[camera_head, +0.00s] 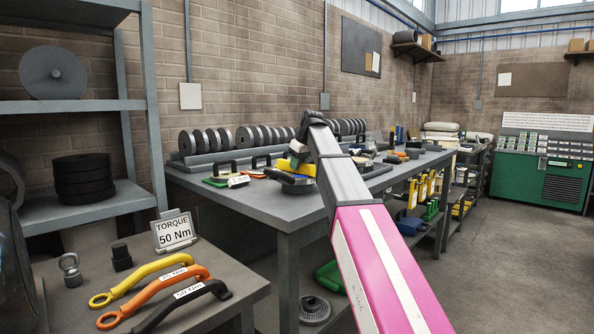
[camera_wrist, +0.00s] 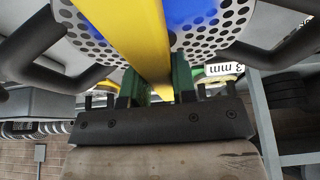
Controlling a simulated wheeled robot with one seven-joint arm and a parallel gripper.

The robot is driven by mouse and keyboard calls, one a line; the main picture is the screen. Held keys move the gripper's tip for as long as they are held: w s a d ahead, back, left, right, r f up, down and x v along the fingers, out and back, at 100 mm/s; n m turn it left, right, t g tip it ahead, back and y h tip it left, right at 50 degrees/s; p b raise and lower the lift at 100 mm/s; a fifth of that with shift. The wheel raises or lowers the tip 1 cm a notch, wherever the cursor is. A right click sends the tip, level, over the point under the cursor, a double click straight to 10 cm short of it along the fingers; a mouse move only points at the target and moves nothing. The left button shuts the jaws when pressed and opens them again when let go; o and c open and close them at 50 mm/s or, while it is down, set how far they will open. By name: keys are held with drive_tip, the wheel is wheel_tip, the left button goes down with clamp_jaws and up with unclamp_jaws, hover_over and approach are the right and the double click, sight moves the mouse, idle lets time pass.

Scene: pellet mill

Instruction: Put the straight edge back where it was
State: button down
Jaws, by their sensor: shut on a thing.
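A yellow bar (camera_wrist: 135,45), which looks like the straight edge, runs from the top of the wrist view down between the two green fingers of my gripper (camera_wrist: 153,85). My gripper is shut on it. In the head view a yellow piece (camera_head: 284,165) shows beside the gripper end, over the far workbench (camera_head: 280,207); my arm hides much of the gripper there. Perforated metal plates (camera_wrist: 216,35) with dark handles lie beyond the bar. Whether the bar touches them, I cannot tell.
A label reading 3 mm (camera_wrist: 224,70) shows near the plates. A row of dark discs (camera_head: 215,139) stands along the back of the workbench. The near table (camera_head: 230,265) holds yellow, orange and black wrenches and a 50 Nm torque sign (camera_head: 175,232). Floor is open at right.

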drive_tip(key=shift+r, duration=3.45)
